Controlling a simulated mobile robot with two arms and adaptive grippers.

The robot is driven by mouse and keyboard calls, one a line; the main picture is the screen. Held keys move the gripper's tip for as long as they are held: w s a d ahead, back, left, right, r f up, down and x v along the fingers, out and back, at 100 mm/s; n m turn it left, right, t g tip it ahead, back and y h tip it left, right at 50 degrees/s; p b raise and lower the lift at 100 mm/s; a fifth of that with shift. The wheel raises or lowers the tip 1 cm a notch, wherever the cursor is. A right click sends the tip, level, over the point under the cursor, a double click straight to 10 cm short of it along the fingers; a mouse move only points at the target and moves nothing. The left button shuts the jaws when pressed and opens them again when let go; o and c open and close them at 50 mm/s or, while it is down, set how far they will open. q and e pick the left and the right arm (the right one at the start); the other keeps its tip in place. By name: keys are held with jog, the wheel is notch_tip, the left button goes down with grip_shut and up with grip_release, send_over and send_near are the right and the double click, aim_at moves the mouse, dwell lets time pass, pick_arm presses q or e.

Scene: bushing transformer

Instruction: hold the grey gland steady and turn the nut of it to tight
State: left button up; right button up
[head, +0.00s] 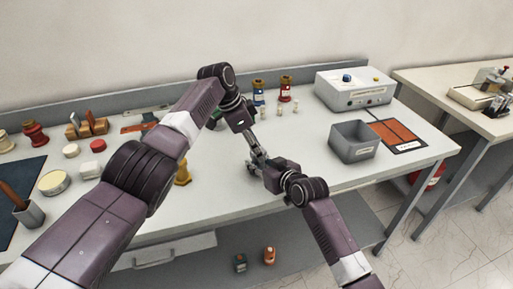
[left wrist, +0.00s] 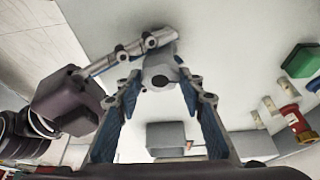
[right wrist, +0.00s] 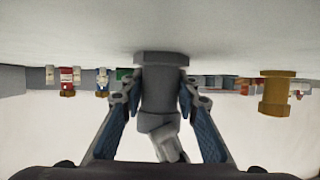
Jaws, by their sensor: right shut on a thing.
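The grey gland (right wrist: 158,92) stands in the right wrist view with its hexagonal flange against the table top. My right gripper (right wrist: 160,84) is shut on its body from the side. The nut (right wrist: 155,122) is at the end away from the table, with a short tilted grey piece beyond it. In the left wrist view the gland's end (left wrist: 160,74) shows between the fingertips of my left gripper (left wrist: 161,82). These fingers look open around it, with gaps at the sides. In the head view both grippers meet at the table's middle and mostly hide the gland.
A grey open bin (head: 354,143) and an orange-and-black mat (head: 397,134) lie to the right. A white instrument box (head: 353,88) stands behind. Red and blue bushings (head: 285,88) stand at the back. A brass-coloured part (right wrist: 276,92) is near the gland.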

pick_arm(q)
jog(key=o, duration=0.5)
jog(key=shift+c, duration=0.2)
pick_arm(e)
jog(key=shift+f, duration=0.1)
pick_arm(q)
jog(key=v, duration=1.2)
pick_arm(e)
jog(key=o, duration=1.3)
jog(key=shift+o, duration=0.2)
